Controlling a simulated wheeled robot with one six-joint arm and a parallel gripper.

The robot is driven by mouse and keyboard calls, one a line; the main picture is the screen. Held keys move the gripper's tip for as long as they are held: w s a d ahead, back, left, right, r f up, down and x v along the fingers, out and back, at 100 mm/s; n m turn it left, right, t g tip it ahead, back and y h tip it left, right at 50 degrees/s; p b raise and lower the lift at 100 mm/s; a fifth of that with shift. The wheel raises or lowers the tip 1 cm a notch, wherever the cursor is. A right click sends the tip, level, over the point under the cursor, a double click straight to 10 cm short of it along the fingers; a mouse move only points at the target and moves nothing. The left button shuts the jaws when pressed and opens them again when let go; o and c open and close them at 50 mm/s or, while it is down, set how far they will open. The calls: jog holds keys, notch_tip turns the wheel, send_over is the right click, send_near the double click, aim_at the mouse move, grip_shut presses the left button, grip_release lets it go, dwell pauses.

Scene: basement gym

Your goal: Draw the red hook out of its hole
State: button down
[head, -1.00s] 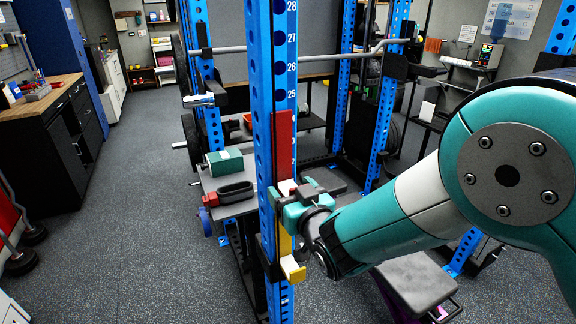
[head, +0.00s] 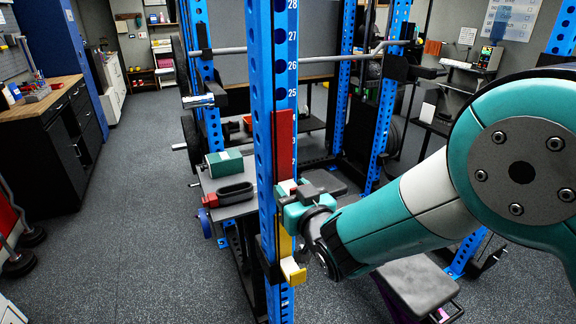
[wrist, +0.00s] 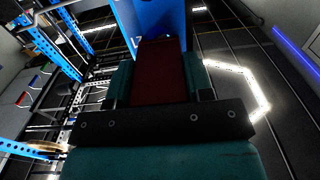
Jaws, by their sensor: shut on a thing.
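The red hook (head: 283,145) is a long upright red plate against the front blue upright (head: 265,110) of the rack, below the number 25. My gripper (head: 289,193) is at its lower part in the head view, shut on it. In the wrist view the dark red hook (wrist: 158,72) fills the space between my two teal fingers, with the blue upright just beyond it. The hook's peg and its hole are hidden, so I cannot tell how deep it sits.
A yellow hook (head: 293,270) is on the same upright just below my gripper. A bench (head: 228,182) with a green box (head: 224,163) and a dark, red-ended thing (head: 232,194) stands behind. A grey-topped seat (head: 418,283) is below my arm. The left floor is clear.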

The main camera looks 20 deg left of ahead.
jog(key=shift+d+r, duration=0.1)
jog(key=shift+b+v, duration=1.1)
jog(key=shift+v, duration=0.5)
jog(key=shift+b+v, duration=2)
jog(key=shift+v, duration=0.35)
